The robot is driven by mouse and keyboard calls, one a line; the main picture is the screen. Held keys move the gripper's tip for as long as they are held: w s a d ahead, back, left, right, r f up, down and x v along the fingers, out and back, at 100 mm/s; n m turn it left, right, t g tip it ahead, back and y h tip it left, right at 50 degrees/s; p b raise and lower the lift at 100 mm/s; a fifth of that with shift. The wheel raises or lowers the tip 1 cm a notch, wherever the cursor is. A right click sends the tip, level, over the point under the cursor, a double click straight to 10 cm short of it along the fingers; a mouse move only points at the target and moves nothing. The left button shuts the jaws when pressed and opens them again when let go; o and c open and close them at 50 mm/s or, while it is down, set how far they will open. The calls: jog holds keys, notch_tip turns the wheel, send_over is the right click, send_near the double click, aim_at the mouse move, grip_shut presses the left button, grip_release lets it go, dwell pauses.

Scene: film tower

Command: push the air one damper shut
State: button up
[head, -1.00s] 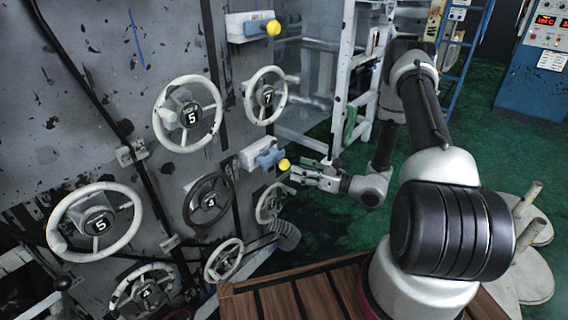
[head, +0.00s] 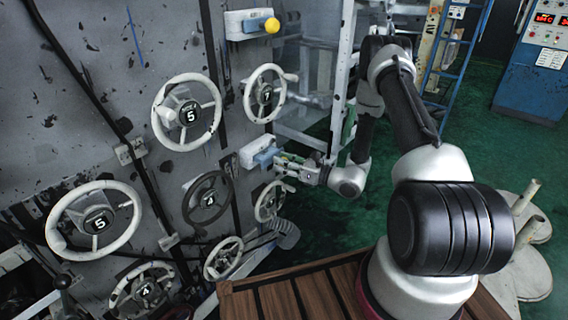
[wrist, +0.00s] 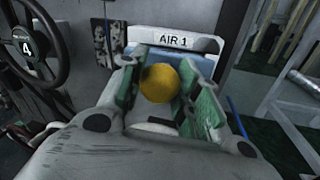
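The air one damper is a white housing (head: 250,152) on the grey panel with a blue slide (head: 268,157) sticking out of it. In the wrist view its white plate (wrist: 177,41) reads "AIR 1". The slide's round yellow knob (wrist: 160,83) shows in the wrist view between the green finger pads. My gripper (wrist: 165,88) is open, with one finger on each side of the knob. I cannot tell whether either pad touches it. In the head view my gripper (head: 288,168) is at the outer end of the slide and mostly hides the knob.
Another damper with a yellow knob (head: 272,25) is higher on the panel. Several handwheels surround the air one damper, including wheel 7 (head: 265,94) above and a dark wheel 4 (head: 209,198) to the lower left. A white frame stands to the right.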

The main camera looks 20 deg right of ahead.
grip_shut()
jog(key=shift+w+d+x, duration=0.1)
jog(key=shift+w+x, duration=0.05)
jog(key=shift+x, duration=0.75)
jog(key=shift+w+d+x, duration=0.1)
jog(key=shift+d+x, duration=0.05)
jog(key=shift+x, duration=0.8)
jog(key=o, duration=1.1)
grip_release()
jog(key=v, duration=1.2)
